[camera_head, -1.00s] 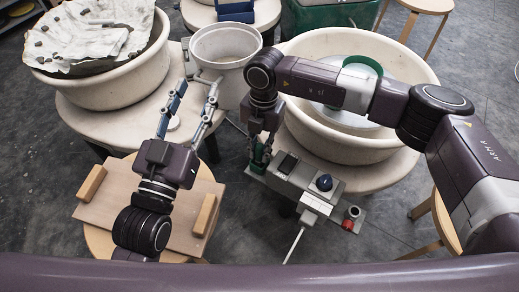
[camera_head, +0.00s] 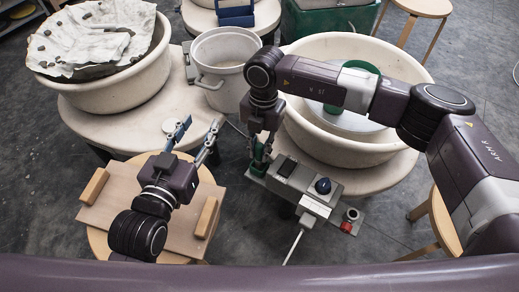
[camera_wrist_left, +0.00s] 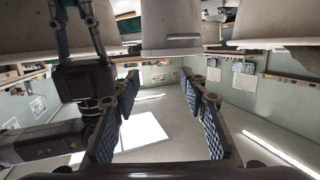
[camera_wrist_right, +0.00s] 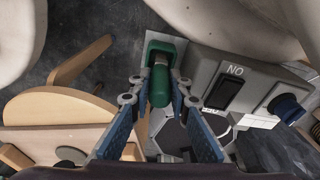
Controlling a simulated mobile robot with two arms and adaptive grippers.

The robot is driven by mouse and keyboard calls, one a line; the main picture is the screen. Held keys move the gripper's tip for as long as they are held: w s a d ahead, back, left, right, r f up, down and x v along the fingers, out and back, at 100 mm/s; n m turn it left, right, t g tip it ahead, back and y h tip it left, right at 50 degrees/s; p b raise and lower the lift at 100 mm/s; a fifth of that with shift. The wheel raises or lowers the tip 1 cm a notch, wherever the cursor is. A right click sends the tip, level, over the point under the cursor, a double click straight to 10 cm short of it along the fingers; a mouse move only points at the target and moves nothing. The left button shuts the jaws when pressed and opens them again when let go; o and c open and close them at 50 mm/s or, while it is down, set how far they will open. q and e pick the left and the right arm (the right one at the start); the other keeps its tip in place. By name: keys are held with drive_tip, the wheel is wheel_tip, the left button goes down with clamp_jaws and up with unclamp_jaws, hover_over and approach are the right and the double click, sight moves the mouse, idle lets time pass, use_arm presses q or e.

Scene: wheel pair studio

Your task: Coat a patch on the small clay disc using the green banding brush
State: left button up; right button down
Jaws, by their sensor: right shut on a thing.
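The green banding brush (camera_wrist_right: 160,75) is held in my right gripper (camera_wrist_right: 158,95), whose fingers are closed around it. In the head view the right gripper (camera_head: 261,155) is low at the left end of the grey control box, and the brush (camera_head: 258,167) shows as a small green shape at its fingertips. My left gripper (camera_head: 201,130) is open and empty above the wooden board; its two blue-padded fingers also stand wide apart in the left wrist view (camera_wrist_left: 160,100).
A cream basin (camera_head: 310,125) holds a grey wheel with a green item (camera_head: 364,84), partly behind my right arm. A white bucket (camera_head: 222,75) and a cloth-filled basin (camera_head: 108,92) stand behind.

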sight(259, 145)
drive_tip(key=shift+r+p, duration=0.4)
drive_tip(key=shift+r, duration=0.15)
drive_tip(key=shift+r+p, duration=0.35)
drive_tip(key=shift+r, duration=0.15)
use_arm(q)
drive_tip(key=shift+s+a+f+g+y+p, duration=0.1)
drive_tip(key=shift+s+a+f+g+y, duration=0.3)
drive_tip(key=shift+s+f+g, duration=0.95)
drive_tip(key=shift+s+a+f+g+y+p, duration=0.2)
drive_tip(key=shift+s+a+f+g, duration=0.45)
drive_tip(key=shift+f, duration=1.3)
drive_tip(key=shift+s+a+f+g+y+p, duration=0.1)
drive_tip(key=shift+s+a+f+g+y, duration=0.25)
drive_tip(key=shift+s+f+g, duration=1)
use_arm(e)
drive_tip(key=shift+r, duration=0.45)
use_arm(q)
drive_tip(key=shift+g+y, duration=0.25)
drive_tip(key=shift+g, duration=0.3)
drive_tip(key=shift+s+a+f+p, duration=0.15)
drive_tip(key=shift+s+a+f, duration=0.2)
drive_tip(key=shift+s+f, duration=0.5)
drive_tip(key=shift+s+a+f+p, duration=0.15)
drive_tip(key=shift+s+a+f, duration=0.2)
drive_tip(key=shift+s+f, duration=0.5)
use_arm(e)
drive_tip(key=shift+r, duration=0.5)
use_arm(q)
drive_tip(key=shift+w, duration=0.1)
